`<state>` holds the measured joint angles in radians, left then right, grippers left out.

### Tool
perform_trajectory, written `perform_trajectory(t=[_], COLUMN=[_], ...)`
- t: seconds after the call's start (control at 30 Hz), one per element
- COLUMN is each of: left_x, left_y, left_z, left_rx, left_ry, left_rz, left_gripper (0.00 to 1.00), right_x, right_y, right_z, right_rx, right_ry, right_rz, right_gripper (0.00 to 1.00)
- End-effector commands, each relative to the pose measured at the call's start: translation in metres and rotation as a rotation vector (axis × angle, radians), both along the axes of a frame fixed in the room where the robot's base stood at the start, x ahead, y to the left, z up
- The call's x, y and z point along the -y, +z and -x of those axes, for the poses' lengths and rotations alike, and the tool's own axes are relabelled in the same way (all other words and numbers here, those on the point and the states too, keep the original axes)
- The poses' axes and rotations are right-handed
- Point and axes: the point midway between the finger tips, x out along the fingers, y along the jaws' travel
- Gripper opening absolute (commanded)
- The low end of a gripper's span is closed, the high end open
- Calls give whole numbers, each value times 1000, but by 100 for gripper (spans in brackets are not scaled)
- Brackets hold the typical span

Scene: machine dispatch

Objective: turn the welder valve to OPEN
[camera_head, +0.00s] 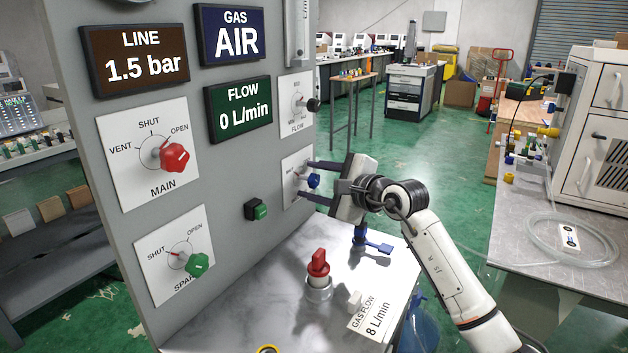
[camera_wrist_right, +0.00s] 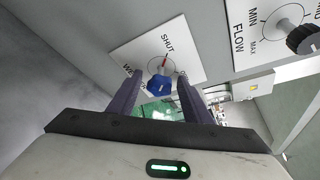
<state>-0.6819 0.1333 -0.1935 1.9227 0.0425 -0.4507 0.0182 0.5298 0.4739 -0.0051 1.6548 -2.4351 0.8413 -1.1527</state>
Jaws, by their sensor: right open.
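The welder valve is a blue knob (camera_head: 314,181) on a white plate on the grey panel, lower right of the panel face. In the right wrist view the blue knob (camera_wrist_right: 158,85) shows with a red pointer mark toward the SHUT label; the other labels are partly hidden by my fingers. My right gripper (camera_head: 306,180) is open, its two fingers on either side of the knob, one above and one below in the head view. I cannot tell whether the fingers touch the knob. My left gripper is not in view.
The panel also holds a red MAIN knob (camera_head: 174,157), a green SPARE knob (camera_head: 197,265), a FLOW knob (camera_head: 313,105) and a green button (camera_head: 260,211). The FLOW display (camera_head: 239,109) reads 0 L/min. A red-topped part (camera_head: 318,263) stands on the shelf below.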

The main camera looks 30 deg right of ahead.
Motion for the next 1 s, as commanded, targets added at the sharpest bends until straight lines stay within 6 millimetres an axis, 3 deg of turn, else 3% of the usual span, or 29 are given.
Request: perform_trajectory(t=[0.17, 0.4, 0.77, 1.0], left_x=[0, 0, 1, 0], left_y=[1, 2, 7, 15], left_z=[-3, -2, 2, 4], left_rx=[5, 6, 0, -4], left_ry=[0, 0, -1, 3], left_rz=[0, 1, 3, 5], left_gripper=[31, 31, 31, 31], right_x=[0, 0, 0, 1], right_y=[0, 0, 1, 2], right_z=[0, 0, 0, 1], right_rx=[0, 0, -29, -110], right_ry=[0, 0, -1, -2], right_rz=[0, 0, -45, -179], right_gripper=[45, 4, 4, 4])
